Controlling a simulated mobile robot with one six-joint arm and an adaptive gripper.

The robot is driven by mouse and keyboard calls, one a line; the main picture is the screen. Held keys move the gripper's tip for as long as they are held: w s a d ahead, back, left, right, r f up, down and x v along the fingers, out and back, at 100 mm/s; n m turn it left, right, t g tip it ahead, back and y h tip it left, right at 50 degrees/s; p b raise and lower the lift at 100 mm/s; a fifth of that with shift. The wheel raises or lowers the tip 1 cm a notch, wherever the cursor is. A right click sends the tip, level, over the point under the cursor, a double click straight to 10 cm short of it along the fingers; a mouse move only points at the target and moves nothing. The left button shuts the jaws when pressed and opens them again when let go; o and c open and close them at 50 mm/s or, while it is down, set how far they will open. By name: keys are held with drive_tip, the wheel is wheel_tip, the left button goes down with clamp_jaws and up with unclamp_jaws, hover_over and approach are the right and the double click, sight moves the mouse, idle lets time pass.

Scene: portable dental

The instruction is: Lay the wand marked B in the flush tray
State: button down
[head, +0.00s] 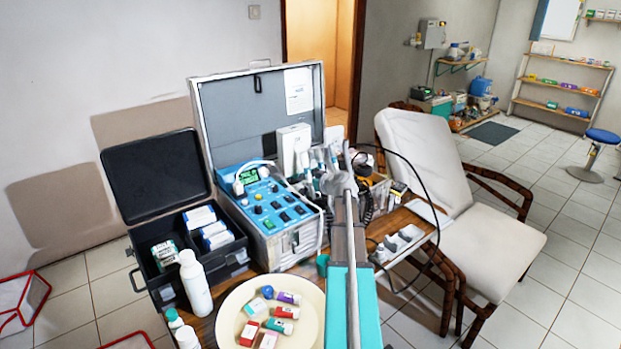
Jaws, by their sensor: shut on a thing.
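My arm reaches from the bottom edge to the wand rack area, and my gripper (342,184) is at its far end, small and partly hidden by the arm. It is shut on a slim upright wand (347,156); its letter cannot be read. Several other white and teal wands (312,160) stand just left of it, beside the open dental case (262,240). A black hose loops to the right of my gripper. I cannot tell for certain which thing is the flush tray; a flat white tray (429,213) lies to the right on the wooden table.
A cream round dish (232,312) with several small coloured vials stands in front. A black open box (160,180) and a white bottle (194,283) are at left. Grey holders (400,240) sit on the table's right part. A padded chair (440,170) stands close by on the right.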

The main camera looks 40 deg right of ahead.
sight(307, 161)
drive_tip(key=shift+r, duration=0.1)
drive_tip(key=shift+w+d+r+p, duration=0.1)
drive_tip(key=shift+w+r+p, duration=0.35)
drive_tip(key=shift+r+p, duration=0.7)
drive_tip(key=shift+w+r+p, duration=0.5)
drive_tip(key=shift+r+p, duration=0.6)
drive_tip(key=shift+p, duration=0.1)
drive_tip(key=shift+w+d+r+p, duration=0.1)
drive_tip(key=shift+w+r+p, duration=0.35)
drive_tip(key=shift+r+p, duration=0.7)
drive_tip(key=shift+r, duration=0.1)
wheel_tip(307, 161, up, 16)
drive_tip(key=p, duration=1.6)
drive_tip(key=shift+r+p, duration=0.25)
drive_tip(key=shift+p, duration=0.1)
drive_tip(key=shift+s, duration=0.15)
